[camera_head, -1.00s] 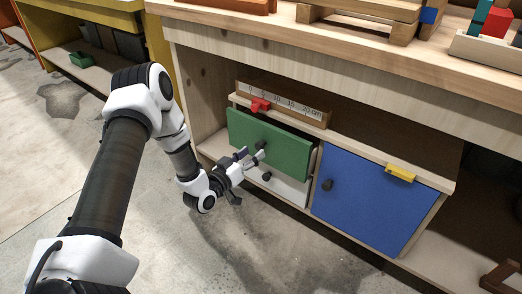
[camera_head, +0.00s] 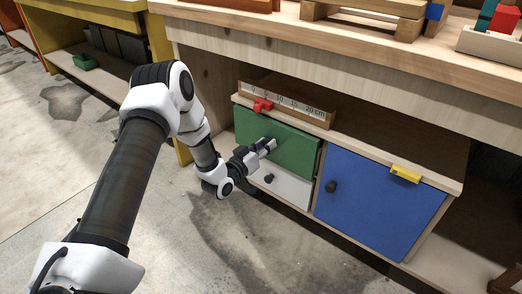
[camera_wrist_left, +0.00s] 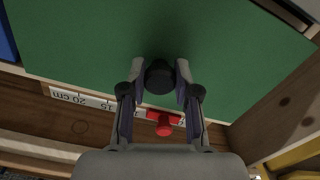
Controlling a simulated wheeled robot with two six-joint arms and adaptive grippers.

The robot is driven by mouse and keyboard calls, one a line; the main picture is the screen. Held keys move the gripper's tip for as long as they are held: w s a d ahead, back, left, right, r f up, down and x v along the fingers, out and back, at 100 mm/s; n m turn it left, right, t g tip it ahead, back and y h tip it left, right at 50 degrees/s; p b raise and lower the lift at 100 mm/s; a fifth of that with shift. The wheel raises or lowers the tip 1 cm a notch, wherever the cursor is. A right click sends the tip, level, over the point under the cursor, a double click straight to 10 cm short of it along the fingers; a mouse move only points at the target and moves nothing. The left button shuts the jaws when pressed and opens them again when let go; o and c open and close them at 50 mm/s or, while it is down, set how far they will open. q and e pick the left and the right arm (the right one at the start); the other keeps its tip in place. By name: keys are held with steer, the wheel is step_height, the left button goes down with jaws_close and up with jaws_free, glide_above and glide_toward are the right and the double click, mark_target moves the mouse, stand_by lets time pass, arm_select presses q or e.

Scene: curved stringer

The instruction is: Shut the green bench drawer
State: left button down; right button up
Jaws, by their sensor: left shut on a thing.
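The green bench drawer (camera_head: 292,148) is in the upper left of the bench's cabinet, and its front looks about level with the white drawer front below it. My left gripper (camera_head: 271,145) is at the green front. In the left wrist view the green front (camera_wrist_left: 230,35) fills the upper part. There my left gripper (camera_wrist_left: 160,78) is shut on the drawer's dark round knob (camera_wrist_left: 159,77), with one finger on each side. In the head view the knob is hidden by the fingers. My right gripper is not in view.
Below is a white drawer (camera_head: 284,187) with a dark knob. To the right is a blue door (camera_head: 375,203) with a yellow piece (camera_head: 405,174) above it. A ruler rail (camera_head: 300,106) with a red slider (camera_head: 263,105) is above the drawer. Floor in front is clear.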

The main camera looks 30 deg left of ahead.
arm_select(q)
steer(key=shift+w+d+f, duration=0.1)
steer(key=shift+w, duration=0.65)
steer(key=shift+w+r, duration=0.15)
steer(key=shift+r, duration=0.1)
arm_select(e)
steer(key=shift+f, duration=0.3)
arm_select(q)
steer(key=c, duration=0.8)
jaws_free()
steer(key=shift+w, duration=0.15)
steer(key=shift+f, duration=0.15)
